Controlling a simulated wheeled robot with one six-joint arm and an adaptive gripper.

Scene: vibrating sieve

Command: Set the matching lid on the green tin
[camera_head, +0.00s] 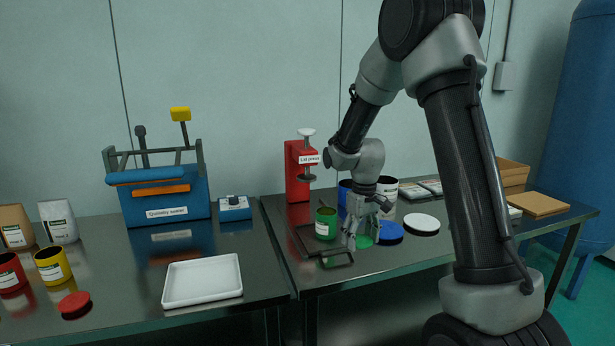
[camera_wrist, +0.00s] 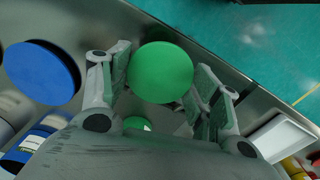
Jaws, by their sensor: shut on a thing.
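The green tin (camera_head: 325,224) stands upright and open in the dark tray on the right table, with a white label on its front. My gripper (camera_head: 358,240) is just right of the tin, pointing down at the table. It is shut on the green lid (camera_head: 364,241), which shows as a round disc between the two fingers in the wrist view (camera_wrist: 160,72). In the head view the fingers partly cover the lid. I cannot tell whether the lid touches the table. A small part of something green and white shows below the lid in the wrist view.
A blue lid (camera_head: 389,231) and a white lid (camera_head: 421,223) lie right of my gripper. Blue and white tins stand behind it. The red lid press (camera_head: 298,172) stands at the back. A white tray (camera_head: 202,281) and a red lid (camera_head: 74,304) are on the left table.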

